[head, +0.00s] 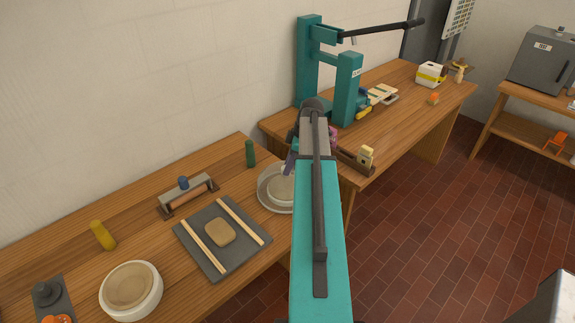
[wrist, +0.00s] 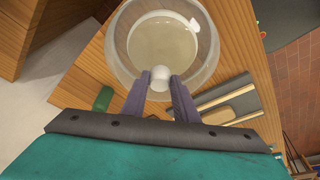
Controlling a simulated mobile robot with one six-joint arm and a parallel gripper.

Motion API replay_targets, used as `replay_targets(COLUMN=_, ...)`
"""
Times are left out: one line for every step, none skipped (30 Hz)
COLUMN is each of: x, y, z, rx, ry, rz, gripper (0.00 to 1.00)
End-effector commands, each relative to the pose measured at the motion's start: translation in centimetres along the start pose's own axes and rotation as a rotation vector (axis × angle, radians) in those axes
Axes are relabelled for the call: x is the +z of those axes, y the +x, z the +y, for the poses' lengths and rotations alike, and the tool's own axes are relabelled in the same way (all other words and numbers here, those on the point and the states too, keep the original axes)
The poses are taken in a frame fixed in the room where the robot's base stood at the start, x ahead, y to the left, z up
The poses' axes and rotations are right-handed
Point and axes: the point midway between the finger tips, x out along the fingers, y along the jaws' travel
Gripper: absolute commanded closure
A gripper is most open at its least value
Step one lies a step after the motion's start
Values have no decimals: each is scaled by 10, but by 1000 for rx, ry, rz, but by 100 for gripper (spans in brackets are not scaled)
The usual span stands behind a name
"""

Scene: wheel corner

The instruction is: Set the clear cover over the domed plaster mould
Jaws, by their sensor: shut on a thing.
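The clear cover (head: 264,194) is a round see-through shell near the right end of the near bench, partly hidden by my arm. A pale round form, apparently the domed plaster mould (head: 281,188), shows through it. In the wrist view the clear cover (wrist: 122,40) surrounds the pale mould (wrist: 163,42) in outline. My gripper (wrist: 160,82) is shut on the cover's white knob (wrist: 160,74), one purple finger on each side. In the head view one finger of my gripper (head: 290,162) shows above the cover. I cannot tell whether the cover's rim touches the bench.
A grey board (head: 190,243) with two wooden strips and a clay slab lies left of the cover. A green cylinder (head: 250,154) stands close behind it. A roller (head: 187,194), a yellow cylinder (head: 103,235) and a white bowl-shaped mould (head: 155,293) are farther left. A teal press (head: 345,88) stands on the far bench.

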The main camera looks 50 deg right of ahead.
Motion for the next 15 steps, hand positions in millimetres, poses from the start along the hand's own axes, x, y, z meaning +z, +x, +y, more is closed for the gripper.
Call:
replay_targets(x=1, y=2, z=0, rx=0, ry=0, rz=0, gripper=100)
replay_targets(x=1, y=4, z=0, rx=0, ry=0, rz=0, gripper=100)
replay_targets(x=2, y=5, z=0, rx=0, ry=0, rz=0, gripper=100)
replay_targets(x=2, y=6, z=0, rx=0, ry=0, rz=0, gripper=100)
replay_targets(x=1, y=4, z=0, rx=0, ry=0, rz=0, gripper=68)
replay_targets(x=1, y=4, z=0, rx=0, ry=0, rz=0, gripper=62)
replay_targets(x=1, y=4, z=0, rx=0, ry=0, rz=0, gripper=57)
replay_targets(x=1, y=4, z=0, rx=0, ry=0, rz=0, gripper=52)
replay_targets(x=1, y=4, z=0, rx=0, ry=0, rz=0, gripper=52)
replay_targets(x=1, y=4, z=0, rx=0, ry=0, rz=0, gripper=52)
replay_targets(x=1, y=4, z=0, rx=0, ry=0, rz=0, gripper=52)
replay_targets(x=1, y=4, z=0, rx=0, ry=0, rz=0, gripper=52)
replay_targets(x=1, y=4, z=0, rx=0, ry=0, rz=0, gripper=52)
replay_targets(x=1, y=4, z=0, rx=0, ry=0, rz=0, gripper=52)
replay_targets(x=1, y=4, z=0, rx=0, ry=0, rz=0, gripper=52)
